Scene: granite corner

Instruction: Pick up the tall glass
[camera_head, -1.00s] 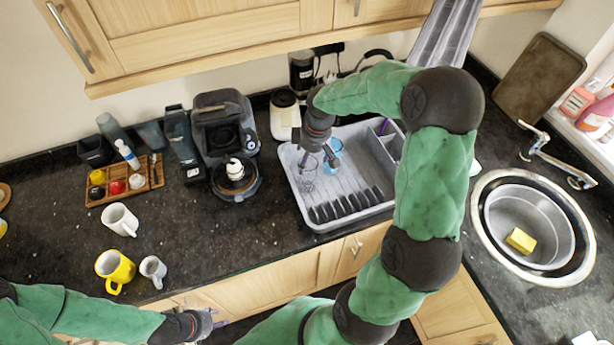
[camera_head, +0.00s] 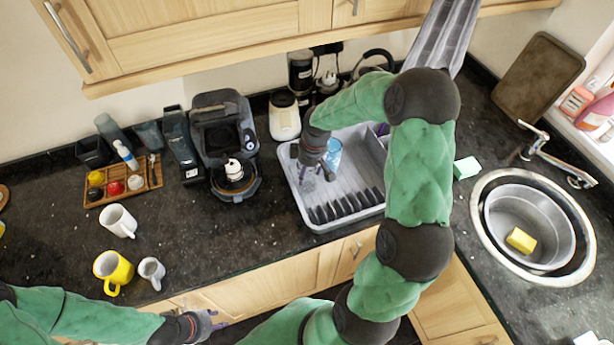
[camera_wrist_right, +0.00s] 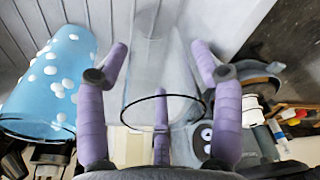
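The tall clear glass (camera_wrist_right: 160,75) is between the spread purple fingers of my right gripper (camera_wrist_right: 160,70) in the right wrist view, its dark rim towards the camera. The fingers stand open at its sides with gaps showing. In the head view the glass (camera_head: 307,183) is in the grey dish rack (camera_head: 322,222), partly hidden by my right gripper (camera_head: 322,172). A blue tumbler (camera_head: 333,153) is close beside it; it shows white dots in the right wrist view (camera_wrist_right: 55,85). My left gripper (camera_head: 206,323) is at the counter's front edge, away from the glass; its opening is unclear.
A coffee machine (camera_head: 225,140) stands left of the rack, with a white-bodied jar (camera_head: 285,122) behind. A white mug (camera_head: 118,220), yellow mug (camera_head: 114,268) and grey cup (camera_head: 152,270) are at the left. The sink (camera_head: 525,225) is at the right. Bare counter lies left of the rack.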

